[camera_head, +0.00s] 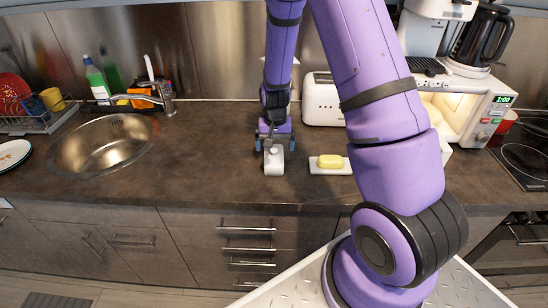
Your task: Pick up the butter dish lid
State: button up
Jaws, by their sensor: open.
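The white butter dish lid (273,163) stands on the dark countertop, left of the butter dish. A yellow block of butter (329,161) lies uncovered on the white butter dish base (316,170). My gripper (274,146) points down at the far end of the lid. Its two fingers are spread, one toward each side of the lid's far end. I cannot tell whether either finger touches the lid. My own arm hides part of the counter right of the butter dish.
A white toaster (322,100) stands behind the butter dish. An open, lit microwave (466,105) is at the right, with a coffee machine and kettle (481,38) on top. A sink (104,143) is at the left. The counter between sink and lid is clear.

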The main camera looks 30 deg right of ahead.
aim_at(274, 155)
jog(key=shift+a+f, duration=0.15)
jog(key=shift+f, duration=1.25)
jog(key=shift+a+f, duration=0.1)
jog(key=shift+f, duration=1.3)
jog(key=c, duration=1.1)
